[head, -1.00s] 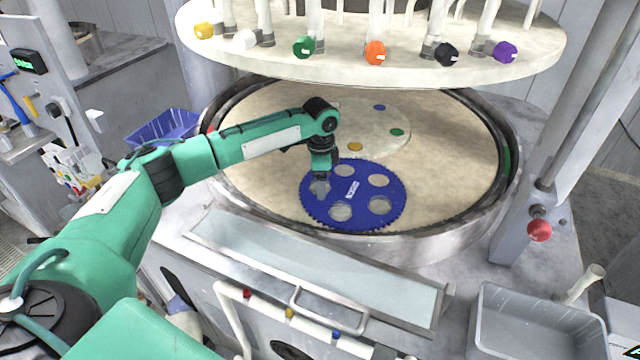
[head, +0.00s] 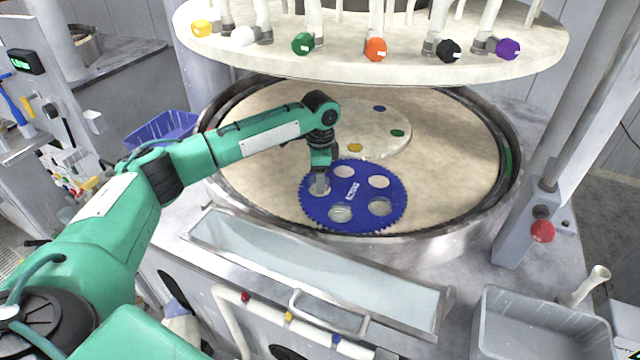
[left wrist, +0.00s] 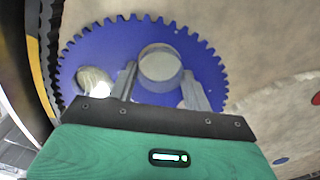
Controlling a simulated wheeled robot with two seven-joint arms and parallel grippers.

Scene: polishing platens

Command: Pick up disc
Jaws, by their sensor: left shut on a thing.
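A blue toothed carrier (head: 353,217) lies on the beige platen near its front edge, with several round holes holding pale discs. My left gripper (head: 320,190) points down over the carrier's left hole. In the left wrist view, my left gripper's two grey fingers (left wrist: 158,88) stand on either side of a pale round disc (left wrist: 160,63) and are shut on it. I cannot tell whether this disc is clear of its hole. Another shiny disc (left wrist: 94,82) shows left of the fingers. My right gripper is not in view.
A steel rim (head: 505,190) surrounds the platen (head: 450,150). A pale plate (head: 375,130) with coloured dots lies behind the carrier. An upper plate (head: 370,65) with coloured knobs hangs above. A grey bin (head: 540,325) stands front right, a blue bin (head: 160,130) left.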

